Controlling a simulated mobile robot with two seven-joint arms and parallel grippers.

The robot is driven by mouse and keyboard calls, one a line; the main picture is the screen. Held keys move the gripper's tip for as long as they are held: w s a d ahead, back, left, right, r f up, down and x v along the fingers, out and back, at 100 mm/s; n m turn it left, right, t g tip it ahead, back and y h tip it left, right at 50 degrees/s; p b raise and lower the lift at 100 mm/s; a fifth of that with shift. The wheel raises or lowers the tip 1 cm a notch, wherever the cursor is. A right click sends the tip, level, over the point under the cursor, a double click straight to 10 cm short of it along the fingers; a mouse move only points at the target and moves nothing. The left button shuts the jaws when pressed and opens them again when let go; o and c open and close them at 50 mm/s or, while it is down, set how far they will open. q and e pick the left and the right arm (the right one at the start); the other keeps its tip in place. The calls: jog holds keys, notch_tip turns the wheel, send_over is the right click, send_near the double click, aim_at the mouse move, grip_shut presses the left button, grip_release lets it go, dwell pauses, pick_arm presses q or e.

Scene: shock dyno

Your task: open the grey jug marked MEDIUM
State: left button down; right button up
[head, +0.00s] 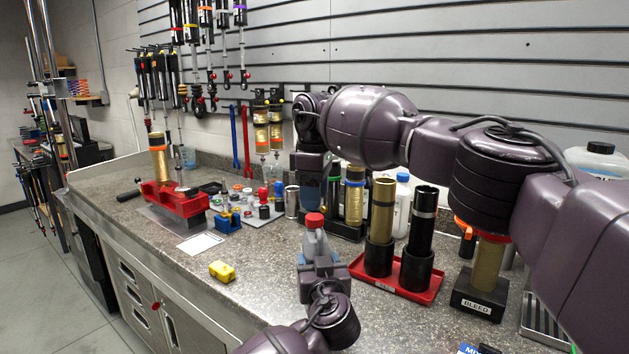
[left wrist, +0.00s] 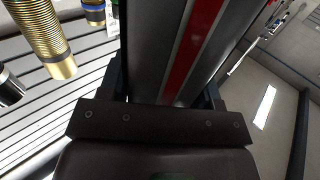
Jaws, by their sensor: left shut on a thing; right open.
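A grey jug (head: 316,243) with a red cap (head: 314,219) is upright near the middle of the counter in the head view. My left gripper (head: 319,262) is shut on it from the near side. In the left wrist view the grey jug (left wrist: 160,55) fills the space between the fingers and shows a red stripe. No marking on it is legible. The cap is on the jug. My right gripper (head: 311,190) is open, pointing down behind and above the jug, apart from the cap; its fingertips are hard to make out.
A red tray (head: 408,292) with gold and black cylinders stands right of the jug. A BLEED stand (head: 479,298) is farther right. A yellow block (head: 222,271), blue block (head: 229,223) and red vise (head: 175,200) lie left. The counter left of the jug is partly clear.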

aim_at(315, 216)
jog(key=shift+f, duration=2.4)
